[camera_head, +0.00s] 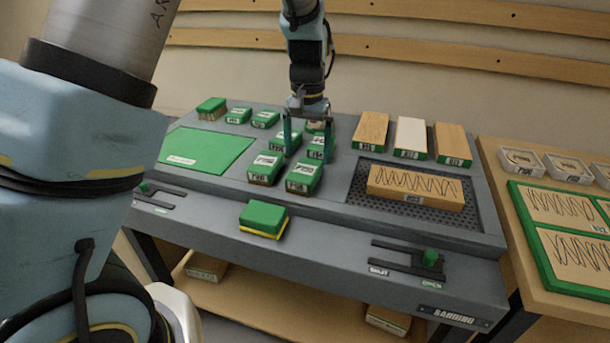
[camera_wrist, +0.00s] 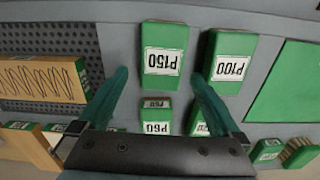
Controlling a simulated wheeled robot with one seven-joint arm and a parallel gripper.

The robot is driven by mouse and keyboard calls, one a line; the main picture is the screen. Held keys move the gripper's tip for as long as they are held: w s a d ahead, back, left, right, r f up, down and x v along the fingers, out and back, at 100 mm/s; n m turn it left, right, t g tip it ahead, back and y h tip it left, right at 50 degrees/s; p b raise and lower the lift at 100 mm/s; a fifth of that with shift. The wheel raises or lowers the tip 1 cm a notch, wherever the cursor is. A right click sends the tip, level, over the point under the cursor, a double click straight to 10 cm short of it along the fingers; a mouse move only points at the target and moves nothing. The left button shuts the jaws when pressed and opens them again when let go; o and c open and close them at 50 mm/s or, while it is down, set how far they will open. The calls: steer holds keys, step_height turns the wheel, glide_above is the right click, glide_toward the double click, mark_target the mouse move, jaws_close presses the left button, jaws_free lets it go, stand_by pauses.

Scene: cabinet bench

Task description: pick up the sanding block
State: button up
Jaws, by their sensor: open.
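Several green blocks with white grit labels stand on the grey bench. The P150 block (camera_head: 304,177) is at the front right of the group, with the P100 block (camera_head: 267,168) to its left. In the wrist view the P150 block (camera_wrist: 165,58) shows just beyond and between my fingertips, the P100 block (camera_wrist: 230,62) to its right, and a P60 block (camera_wrist: 156,116) closer in. My gripper (camera_head: 308,156) is open and empty among the block tops. An unlabelled green block with a yellow base (camera_head: 263,219) sits at the bench's front edge. No label says "sanding block".
A wooden block with a zigzag line (camera_head: 415,187) lies on a perforated plate (camera_head: 365,190) at right. Three upright-labelled boards (camera_head: 411,138) stand behind it. A green mat (camera_head: 205,152) lies left. A side table (camera_head: 512,225) holds clear boxes and green-framed panels.

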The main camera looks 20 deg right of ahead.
mark_target(305, 169)
steer(key=f, duration=0.1)
steer(key=f+p, duration=0.1)
steer(key=f, duration=0.2)
steer(key=shift+s+a+f+p, duration=0.1)
steer(key=shift+a+f+p, duration=0.25)
steer(key=shift+a+p, duration=0.05)
steer(key=shift+f, duration=0.5)
steer(key=c, duration=1.4)
steer(key=shift+r, duration=0.1)
step_height(305, 169, up, 10)
steer(key=shift+f+b, duration=0.1)
steer(key=shift+b, duration=0.9)
